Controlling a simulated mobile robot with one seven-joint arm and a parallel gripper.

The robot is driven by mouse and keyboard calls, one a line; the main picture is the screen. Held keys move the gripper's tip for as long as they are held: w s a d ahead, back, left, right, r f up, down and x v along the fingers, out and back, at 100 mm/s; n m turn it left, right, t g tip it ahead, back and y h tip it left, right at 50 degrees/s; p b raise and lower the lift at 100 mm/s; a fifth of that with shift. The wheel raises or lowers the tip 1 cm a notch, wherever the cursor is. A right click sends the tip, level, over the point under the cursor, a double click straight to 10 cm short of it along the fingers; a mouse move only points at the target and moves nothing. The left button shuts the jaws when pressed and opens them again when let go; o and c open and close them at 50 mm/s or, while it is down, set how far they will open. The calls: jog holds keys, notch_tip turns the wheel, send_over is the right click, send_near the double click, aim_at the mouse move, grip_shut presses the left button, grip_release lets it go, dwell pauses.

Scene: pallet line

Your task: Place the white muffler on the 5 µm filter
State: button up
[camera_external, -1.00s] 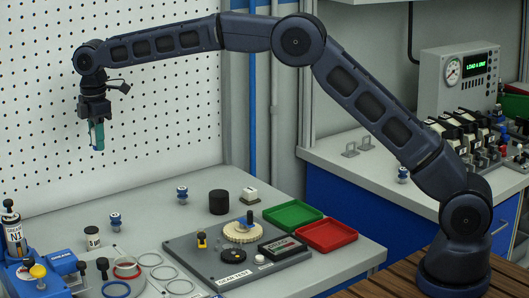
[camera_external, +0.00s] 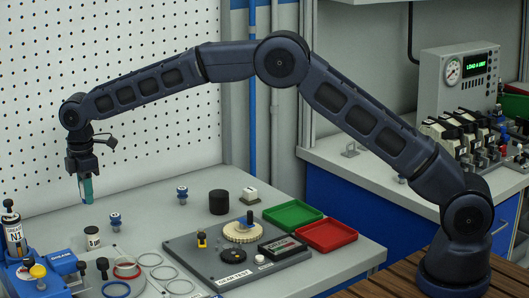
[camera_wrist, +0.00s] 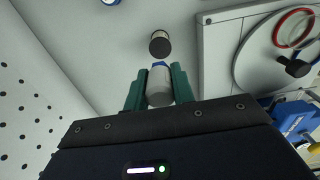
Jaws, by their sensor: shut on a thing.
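My gripper (camera_external: 86,190) has green fingers and points down above the back left of the grey bench. In the wrist view my gripper (camera_wrist: 158,76) is shut on the white muffler (camera_wrist: 160,90), a pale cylinder with a blue end. In the external view the fingers hide the muffler. A small white cylinder with a dark top, which looks like the 5 µm filter (camera_external: 92,240), stands on the bench below the gripper. The filter (camera_wrist: 160,46) also shows just beyond the muffler's blue end, apart from it. Its label is too small to read.
A blue machine (camera_external: 38,272) with a grease bottle (camera_external: 14,236) stands at the left. A plate with rings (camera_external: 150,260) lies close by. A blue-and-silver fitting (camera_external: 115,222) stands right of the filter. A pegboard (camera_external: 110,90) rises behind.

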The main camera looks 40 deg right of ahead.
aim_at(91, 229)
jog(key=shift+f, duration=3.8)
jog(key=shift+f, duration=0.15)
jog(key=o, duration=1)
notch_tip(91, 229, up, 12)
jog(key=shift+r, duration=0.2)
